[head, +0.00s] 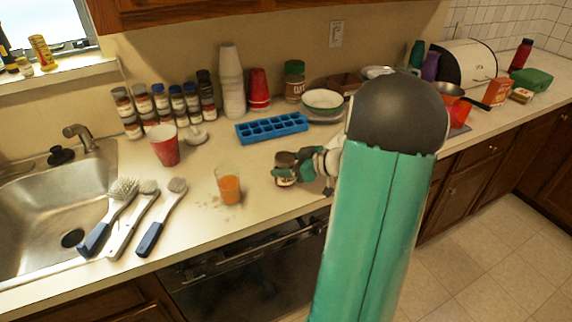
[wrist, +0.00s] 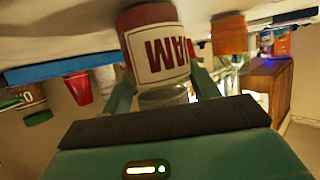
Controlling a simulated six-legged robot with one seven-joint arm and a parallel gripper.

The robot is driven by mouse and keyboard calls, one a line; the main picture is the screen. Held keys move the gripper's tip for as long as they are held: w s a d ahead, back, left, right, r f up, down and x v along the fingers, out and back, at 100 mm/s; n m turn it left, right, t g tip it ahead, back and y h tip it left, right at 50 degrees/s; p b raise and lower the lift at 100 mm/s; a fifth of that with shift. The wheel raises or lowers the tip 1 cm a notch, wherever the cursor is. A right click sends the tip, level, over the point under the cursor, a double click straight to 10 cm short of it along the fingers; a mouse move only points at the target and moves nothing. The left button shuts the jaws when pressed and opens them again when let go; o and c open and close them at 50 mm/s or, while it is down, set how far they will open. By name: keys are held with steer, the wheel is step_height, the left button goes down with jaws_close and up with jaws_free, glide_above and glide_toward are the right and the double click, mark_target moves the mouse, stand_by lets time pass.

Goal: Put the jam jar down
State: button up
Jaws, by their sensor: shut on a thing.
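The jam jar (head: 284,181) is at the front part of the counter (head: 255,222), right of the glass of orange drink (head: 230,188). It is partly hidden by my gripper (head: 292,170). In the wrist view, the jar (wrist: 153,50) appears upside down, with a white label reading JAM, red bands and a clear glass part. My gripper (wrist: 162,88) is shut on the jar, one green finger on each side. The jar looks upright in the head view. I cannot tell whether its base touches the counter.
A blue ice tray (head: 271,128) lies behind the jar. A red cup (head: 163,145) and several brushes (head: 150,222) are at the left, beside the sink (head: 40,225). Spice jars and stacked cups (head: 231,85) line the wall. Bare counter shows in front of the ice tray.

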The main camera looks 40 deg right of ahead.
steer(key=shift+f, duration=0.15)
steer(key=o, duration=1.2)
